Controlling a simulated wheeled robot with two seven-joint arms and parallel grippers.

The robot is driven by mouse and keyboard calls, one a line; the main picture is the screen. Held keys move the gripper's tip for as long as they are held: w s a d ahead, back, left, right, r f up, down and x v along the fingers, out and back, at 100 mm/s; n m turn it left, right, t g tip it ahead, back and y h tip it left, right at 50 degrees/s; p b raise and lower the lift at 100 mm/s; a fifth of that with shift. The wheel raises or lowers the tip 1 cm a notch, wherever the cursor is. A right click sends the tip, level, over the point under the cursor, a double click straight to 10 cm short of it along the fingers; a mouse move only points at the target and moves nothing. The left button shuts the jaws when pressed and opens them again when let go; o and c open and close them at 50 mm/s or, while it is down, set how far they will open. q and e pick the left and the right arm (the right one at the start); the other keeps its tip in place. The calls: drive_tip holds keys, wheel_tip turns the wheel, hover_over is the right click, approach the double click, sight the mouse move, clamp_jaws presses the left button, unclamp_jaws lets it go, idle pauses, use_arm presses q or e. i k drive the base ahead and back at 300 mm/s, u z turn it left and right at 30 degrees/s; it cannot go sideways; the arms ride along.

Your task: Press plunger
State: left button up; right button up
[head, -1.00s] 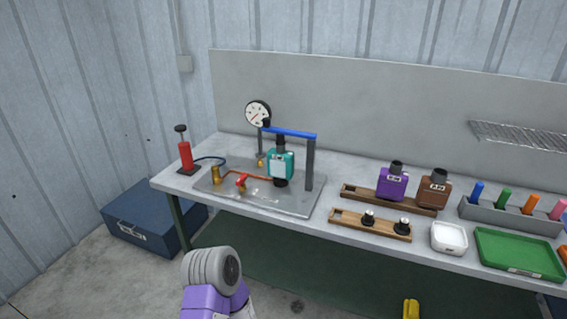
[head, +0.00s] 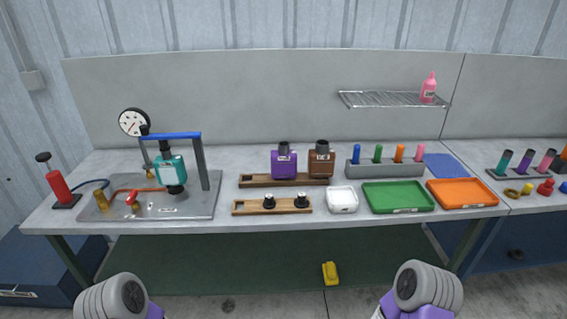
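A red hand pump (head: 59,187) with a dark plunger knob (head: 43,158) on top stands at the left end of the bench (head: 240,225). The plunger looks raised, with a short rod showing under the knob. A dark blue hose (head: 95,184) runs from the pump to the metal test plate (head: 190,207). A teal muffler (head: 170,171) sits on the plate under a blue bar (head: 170,136), beside a round gauge (head: 134,122). Only rounded grey and purple parts of my two arms show at the bottom edge; neither gripper is visible.
Purple (head: 284,163) and brown (head: 321,163) mufflers stand on a wooden rack. A white dish (head: 342,199), green tray (head: 398,196) and orange tray (head: 462,192) lie to the right. A yellow object (head: 330,273) lies low, below the bench. A blue box (head: 35,265) stands at lower left.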

sight(44, 157)
drive_tip(key=u, duration=1.45)
